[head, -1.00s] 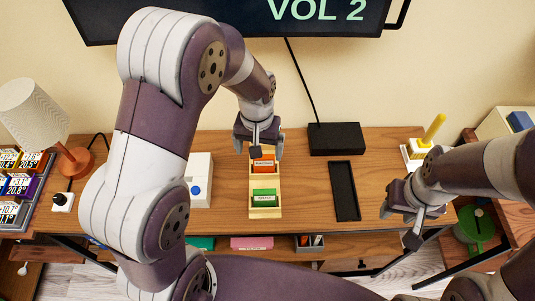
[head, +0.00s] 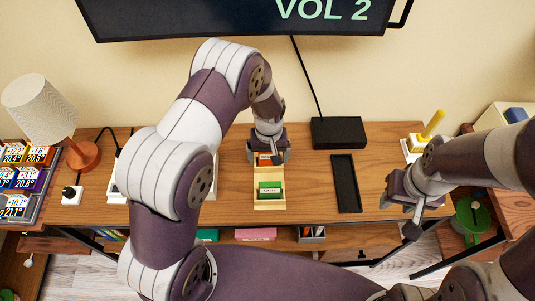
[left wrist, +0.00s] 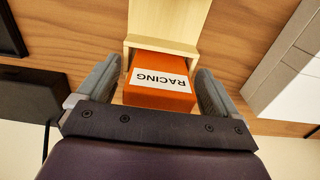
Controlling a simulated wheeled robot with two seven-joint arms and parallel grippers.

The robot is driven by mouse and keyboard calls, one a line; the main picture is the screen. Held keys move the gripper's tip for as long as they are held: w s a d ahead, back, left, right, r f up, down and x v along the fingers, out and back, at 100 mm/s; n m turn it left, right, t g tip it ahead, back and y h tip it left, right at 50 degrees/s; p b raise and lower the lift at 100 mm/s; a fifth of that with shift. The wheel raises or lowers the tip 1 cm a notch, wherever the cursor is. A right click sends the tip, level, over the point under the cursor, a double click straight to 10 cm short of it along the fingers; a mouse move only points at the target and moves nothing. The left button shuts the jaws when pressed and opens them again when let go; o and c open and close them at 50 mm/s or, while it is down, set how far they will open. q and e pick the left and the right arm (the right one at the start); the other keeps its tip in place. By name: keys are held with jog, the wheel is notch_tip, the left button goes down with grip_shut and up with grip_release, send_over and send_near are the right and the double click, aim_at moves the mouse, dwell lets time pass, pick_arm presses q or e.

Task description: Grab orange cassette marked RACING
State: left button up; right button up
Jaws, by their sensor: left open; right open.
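The orange cassette (left wrist: 158,92) has a white label reading RACING and sits in the end slot of a pale wooden rack (left wrist: 165,25). In the head view the rack (head: 269,204) stands on the desk, and only a sliver of the orange cassette (head: 265,161) shows. My left gripper (left wrist: 158,85) is open, with one finger on each side of the orange cassette; I cannot tell whether they touch it. My left gripper (head: 269,157) also shows over the rack's far end. My right gripper (head: 412,213) is open and empty above the desk's right part.
A green cassette (head: 270,188) stands in the rack's near part. A black tray (head: 346,183) and a black box (head: 338,132) lie right of the rack. A white box is left of it, mostly hidden by my left arm. A lamp (head: 50,115) stands at left.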

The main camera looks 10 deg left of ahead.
pick_arm(q)
jog(key=shift+w, duration=0.15)
jog(key=c, duration=1.1)
jog(key=shift+o, duration=0.2)
jog(key=shift+r, duration=0.1)
